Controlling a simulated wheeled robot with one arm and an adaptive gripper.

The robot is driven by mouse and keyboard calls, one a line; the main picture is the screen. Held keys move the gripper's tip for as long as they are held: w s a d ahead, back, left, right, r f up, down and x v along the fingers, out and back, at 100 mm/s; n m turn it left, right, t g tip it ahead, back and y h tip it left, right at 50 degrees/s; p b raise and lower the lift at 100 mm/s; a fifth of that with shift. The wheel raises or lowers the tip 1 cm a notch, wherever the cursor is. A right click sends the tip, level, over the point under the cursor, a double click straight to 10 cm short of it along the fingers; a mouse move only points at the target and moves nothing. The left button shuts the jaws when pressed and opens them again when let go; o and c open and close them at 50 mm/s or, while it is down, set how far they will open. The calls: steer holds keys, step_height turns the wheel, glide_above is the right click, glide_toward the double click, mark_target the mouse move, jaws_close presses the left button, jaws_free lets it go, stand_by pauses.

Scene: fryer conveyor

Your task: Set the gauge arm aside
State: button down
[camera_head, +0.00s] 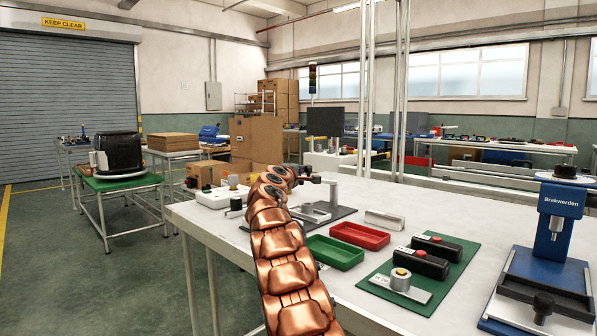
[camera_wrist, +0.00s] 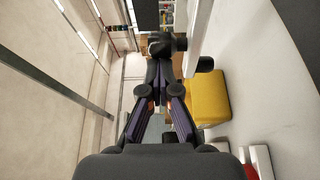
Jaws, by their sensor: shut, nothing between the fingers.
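My gripper (camera_wrist: 160,52) is shut with nothing held. In the head view its tip (camera_head: 308,177) lies at the end of my copper-coloured arm, over the back left of the white table. A silver gauge stand (camera_head: 333,193) rises from a dark base plate there, with a short arm at its top reaching left toward my fingertips. My gripper and arm partly hide that area. In the wrist view a dark round knob (camera_wrist: 205,64) is just right of the fingertips. I cannot tell whether the fingers touch the gauge arm.
A green tray (camera_head: 335,252) and red tray (camera_head: 360,235) are on the white table (camera_head: 460,222). A green mat (camera_head: 425,281) carries black blocks and a silver part. A blue press (camera_head: 560,225) stands at right. A yellow block (camera_wrist: 208,97) is beside my fingers. Bare table lies behind the mat.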

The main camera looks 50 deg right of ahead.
steer(key=shift+s+d, duration=0.2)
steer(key=shift+s, duration=0.1)
steer(key=w+a+b, duration=0.2)
steer(key=a, duration=1.2)
steer(key=shift+a, duration=0.15)
steer(key=shift+w+r, duration=0.1)
